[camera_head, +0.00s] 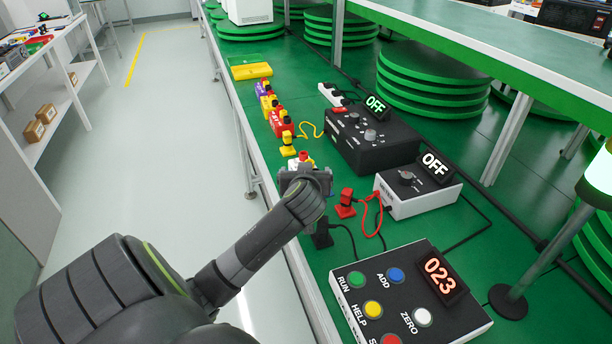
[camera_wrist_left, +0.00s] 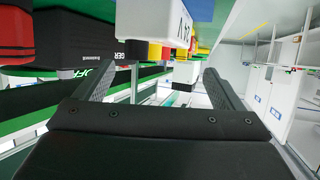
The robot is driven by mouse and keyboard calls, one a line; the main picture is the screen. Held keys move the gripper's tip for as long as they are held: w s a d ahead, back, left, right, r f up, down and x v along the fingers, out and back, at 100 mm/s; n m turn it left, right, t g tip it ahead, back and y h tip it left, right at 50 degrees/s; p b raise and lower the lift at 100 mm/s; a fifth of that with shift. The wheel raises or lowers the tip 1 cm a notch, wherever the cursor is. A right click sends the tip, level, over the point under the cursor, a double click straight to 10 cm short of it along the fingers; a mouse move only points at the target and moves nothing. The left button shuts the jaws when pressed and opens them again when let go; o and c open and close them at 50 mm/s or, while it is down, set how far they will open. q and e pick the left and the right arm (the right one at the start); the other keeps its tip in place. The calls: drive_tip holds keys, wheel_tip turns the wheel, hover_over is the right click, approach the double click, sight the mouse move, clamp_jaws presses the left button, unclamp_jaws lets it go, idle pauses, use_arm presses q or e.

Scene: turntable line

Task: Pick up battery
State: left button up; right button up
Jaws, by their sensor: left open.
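My left gripper (camera_head: 305,178) is over the near-left edge of the green bench, open and empty. In the left wrist view its two fingers (camera_wrist_left: 158,88) are spread apart. A white block marked with a V (camera_wrist_left: 152,22), probably a battery, is beyond them at the top of that view and appears upside down. It looks apart from both fingers. In the head view a small white and red piece (camera_head: 301,161) shows just behind the gripper, mostly hidden by it. Purple (camera_head: 263,89), yellow (camera_head: 268,104) and red (camera_head: 279,123) blocks stand in a row farther back. My right gripper is not in view.
A black box (camera_head: 365,150) and a white box (camera_head: 415,195), both with OFF displays, stand to the right. Red (camera_head: 345,203) and black (camera_head: 322,234) plugs with cables lie close to the gripper. A button panel (camera_head: 405,300) reading 023 is nearer. The aisle is clear.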

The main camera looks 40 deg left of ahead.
use_arm(q)
drive_tip(key=shift+a+x, duration=0.2)
drive_tip(key=shift+x, duration=3.05)
drive_tip(key=shift+s, duration=0.25)
drive_tip(key=shift+r, duration=0.1)
drive_tip(key=c, duration=1.6)
